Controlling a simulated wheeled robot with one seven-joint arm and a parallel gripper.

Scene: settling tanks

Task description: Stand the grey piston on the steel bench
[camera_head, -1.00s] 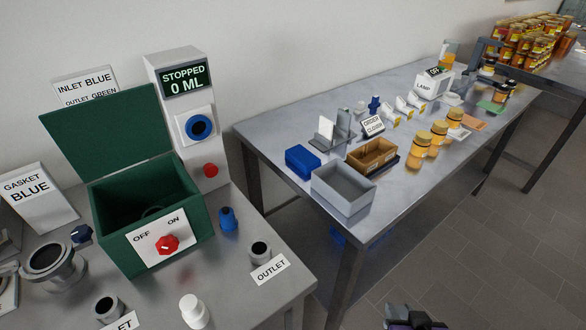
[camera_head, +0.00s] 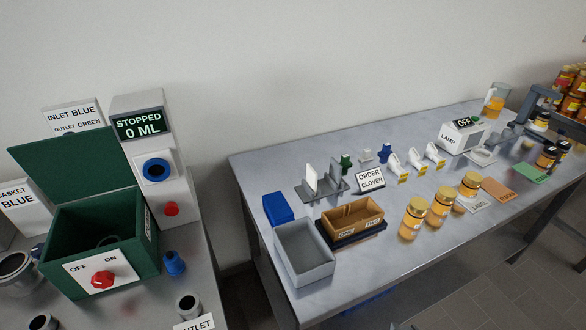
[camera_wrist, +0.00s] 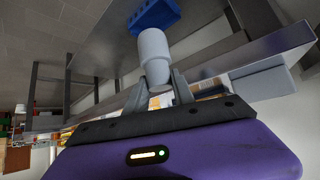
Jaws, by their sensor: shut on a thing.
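In the wrist view my gripper (camera_wrist: 162,82) is shut on a pale grey cylindrical piece, which I take for the grey piston (camera_wrist: 154,48). It has a wide round body and a narrower part between the dark fingers. Nothing visibly supports it apart from the fingers. The steel bench (camera_head: 375,275) runs along the wall at the right of the head view. Its long edge also shows in the wrist view (camera_wrist: 245,56). My gripper is almost wholly below the head view, so its height over the bench is hard to tell.
A grey bin (camera_head: 303,258), a brown box (camera_head: 352,232), a blue block (camera_head: 277,208) and honey jars (camera_head: 440,208) stand on the bench. An order sign (camera_head: 370,180) is behind them. A blue object (camera_wrist: 152,14) lies beyond the piston. Bare metal lies before the brown box.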

